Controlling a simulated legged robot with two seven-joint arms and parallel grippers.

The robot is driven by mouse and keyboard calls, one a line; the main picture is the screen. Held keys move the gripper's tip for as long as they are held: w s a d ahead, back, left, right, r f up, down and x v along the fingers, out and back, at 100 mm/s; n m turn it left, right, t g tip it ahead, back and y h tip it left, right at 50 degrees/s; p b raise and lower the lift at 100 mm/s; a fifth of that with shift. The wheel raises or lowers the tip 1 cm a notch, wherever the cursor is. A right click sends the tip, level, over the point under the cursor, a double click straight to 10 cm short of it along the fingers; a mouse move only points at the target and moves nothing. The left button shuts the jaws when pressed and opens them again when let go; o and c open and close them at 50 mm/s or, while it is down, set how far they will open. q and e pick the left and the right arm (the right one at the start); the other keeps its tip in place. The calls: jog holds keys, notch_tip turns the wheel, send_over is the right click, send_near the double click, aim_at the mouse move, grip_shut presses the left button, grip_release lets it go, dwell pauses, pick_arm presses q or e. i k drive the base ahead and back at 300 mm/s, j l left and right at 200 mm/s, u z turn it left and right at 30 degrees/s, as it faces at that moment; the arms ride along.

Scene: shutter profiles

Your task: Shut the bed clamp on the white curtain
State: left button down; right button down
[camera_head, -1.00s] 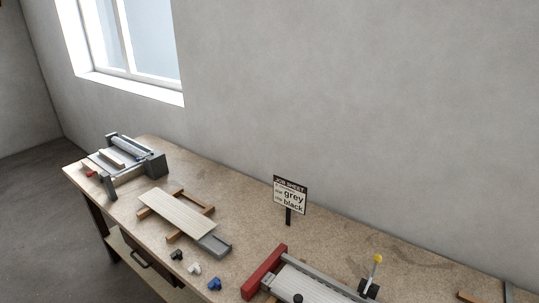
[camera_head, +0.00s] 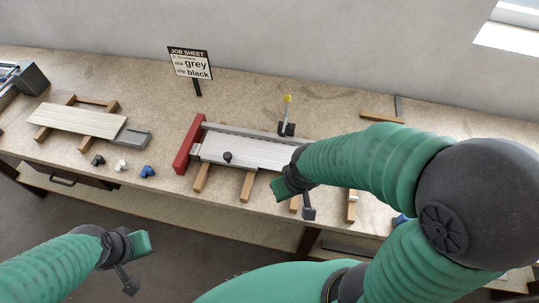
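A white slatted curtain (camera_head: 260,152) lies in a bed with a red end piece (camera_head: 188,144) at its left and a grey rail along its back. The bed clamp (camera_head: 287,128) looks to be the black fitting at the back rail, with its yellow-tipped lever standing upright. My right gripper (camera_head: 295,200) is open and empty in front of the curtain, and my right arm hides the bed's right end. My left gripper (camera_head: 135,265) is open and empty, low in front of the bench edge, apart from the bed.
A pale slatted panel (camera_head: 78,119) lies on a wooden frame at left, beside a grey tray (camera_head: 132,138). Black, white and blue small pieces (camera_head: 121,165) sit near the front edge. A job sheet sign (camera_head: 190,64) stands behind. Bench space behind the bed is mostly clear.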

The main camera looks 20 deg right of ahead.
aim_at(287, 99)
jog(key=i+j+z, duration=0.1)
jog(key=i, duration=0.35)
jog(key=i+j+z, duration=0.15)
jog(key=i+j, duration=0.15)
jog(key=i, duration=0.1)
